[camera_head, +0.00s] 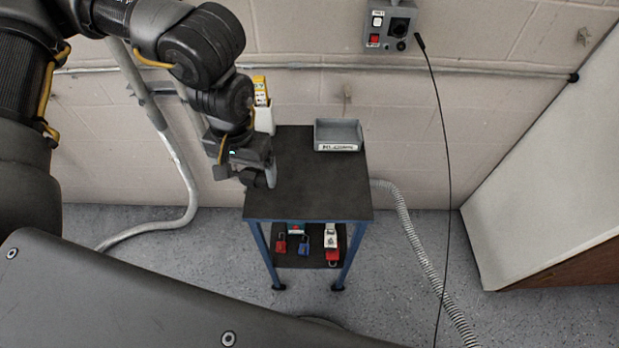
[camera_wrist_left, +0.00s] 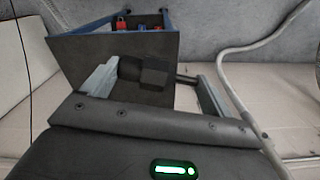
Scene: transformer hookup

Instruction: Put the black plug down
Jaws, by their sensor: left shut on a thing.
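My left gripper (camera_head: 262,176) is over the left side of the small black-topped table (camera_head: 325,185). In the left wrist view, its two grey fingers are shut on the black plug (camera_wrist_left: 153,74), a dark blocky piece with a thin rod toward the right finger. The table top (camera_wrist_left: 135,45) shows behind the plug in that view. In the head view the plug is dark against the gripper and the table, and I cannot tell whether it touches the top. My right gripper is not in view.
A grey labelled bin (camera_head: 338,135) stands at the table's back right. A yellow device (camera_head: 260,90) is in a white holder behind my gripper. Red and blue padlocks (camera_head: 303,242) are on the lower shelf. A control box (camera_head: 390,26) is on the wall. The table's middle is clear.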

